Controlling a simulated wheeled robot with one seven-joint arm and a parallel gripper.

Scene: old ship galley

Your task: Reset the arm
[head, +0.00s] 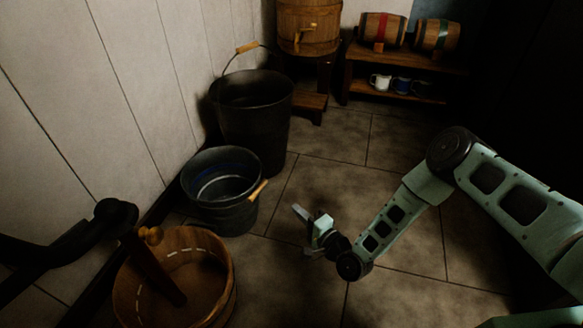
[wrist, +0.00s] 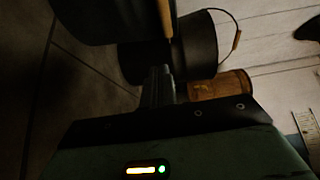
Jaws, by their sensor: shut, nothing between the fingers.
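My arm reaches in from the right edge of the head view, bent at the elbow and low over the tiled floor. My gripper (head: 298,211) is at its end, shut and empty, its fingers pointing left and up. It is to the right of the smaller dark bucket (head: 215,211), apart from it. In the wrist view my gripper (wrist: 160,72) shows as closed dark fingers with nothing held, in front of dark buckets (wrist: 197,45).
A larger dark bucket (head: 255,125) stands behind the smaller one. A wooden tub (head: 228,290) is at the lower left, near a dark bar (head: 60,248). A wooden dispenser (head: 308,25) and a shelf (head: 408,63) with kegs and mugs stand behind. The middle floor is clear.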

